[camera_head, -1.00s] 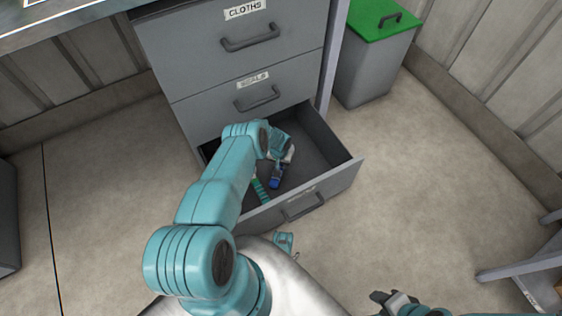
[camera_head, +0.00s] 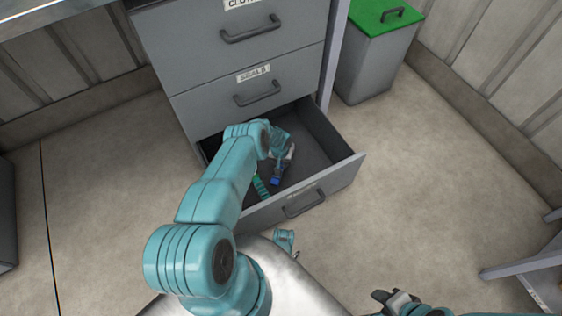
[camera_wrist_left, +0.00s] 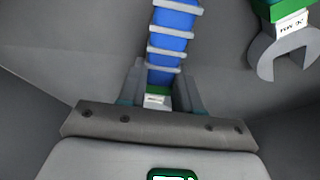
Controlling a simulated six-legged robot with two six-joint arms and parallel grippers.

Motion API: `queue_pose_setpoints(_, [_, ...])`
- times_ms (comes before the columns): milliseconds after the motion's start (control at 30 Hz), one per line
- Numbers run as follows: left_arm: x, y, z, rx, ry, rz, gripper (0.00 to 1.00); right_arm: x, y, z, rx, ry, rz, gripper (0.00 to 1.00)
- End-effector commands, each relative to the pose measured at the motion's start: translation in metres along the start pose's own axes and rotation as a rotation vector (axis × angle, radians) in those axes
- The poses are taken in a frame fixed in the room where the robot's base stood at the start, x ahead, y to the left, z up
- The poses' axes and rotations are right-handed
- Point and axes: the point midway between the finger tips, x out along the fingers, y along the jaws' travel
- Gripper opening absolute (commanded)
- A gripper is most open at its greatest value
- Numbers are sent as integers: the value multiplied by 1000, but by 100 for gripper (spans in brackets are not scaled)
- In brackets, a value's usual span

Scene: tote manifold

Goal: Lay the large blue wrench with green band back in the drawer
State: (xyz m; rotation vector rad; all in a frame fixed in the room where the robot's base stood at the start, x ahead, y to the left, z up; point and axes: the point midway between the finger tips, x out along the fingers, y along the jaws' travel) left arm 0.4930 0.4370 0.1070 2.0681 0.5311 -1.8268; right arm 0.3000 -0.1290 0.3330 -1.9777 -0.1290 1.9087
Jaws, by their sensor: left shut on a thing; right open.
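The blue wrench (camera_head: 275,181) is in my left gripper (camera_head: 284,158), inside the open bottom drawer (camera_head: 335,184). In the left wrist view, its blue handle with pale ridges (camera_wrist_left: 170,42) runs away from the jaws, and a green band (camera_wrist_left: 157,91) with a white label sits between the fingers (camera_wrist_left: 160,100). Its head is hidden by the gripper. I cannot tell whether it touches the drawer floor. My right gripper (camera_head: 393,298) is open and empty, low at the right, outside the drawer.
A second wrench with a green handle (camera_head: 261,187) lies in the drawer; its grey open jaw (camera_wrist_left: 284,52) shows beside the held wrench. Closed drawers (camera_head: 245,90) stand above. A green-lidded bin (camera_head: 375,65) is to the right. The drawer's right part is clear.

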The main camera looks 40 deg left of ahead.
Motion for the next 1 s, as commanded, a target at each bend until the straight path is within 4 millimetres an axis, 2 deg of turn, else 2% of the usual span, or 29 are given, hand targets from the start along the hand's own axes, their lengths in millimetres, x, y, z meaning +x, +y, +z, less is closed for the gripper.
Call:
queue_pose_setpoints(300, [6,0,0,0,1,0,0,7,2,0,0,0,0,43])
queue_pose_setpoints(333, [6,0,0,0,1,0,37,7,2,0,0,0,0,43])
queue_pose_setpoints(400, [5,0,0,0,1,0,59,6,2,0,0,0,0,43])
queue_pose_setpoints(433, [6,0,0,0,1,0,63,6,2,0,0,0,0,43])
queue_pose_setpoints(767, [6,0,1,0,-1,0,63,5,3,-2,6,6,1,43])
queue_pose_setpoints(867, [-12,0,0,-1,0,0,63,-8,-2,-2,5,4,1,43])
queue_pose_setpoints(1000, [-49,0,-1,1,0,0,63,-32,-14,4,-10,-11,-1,43])
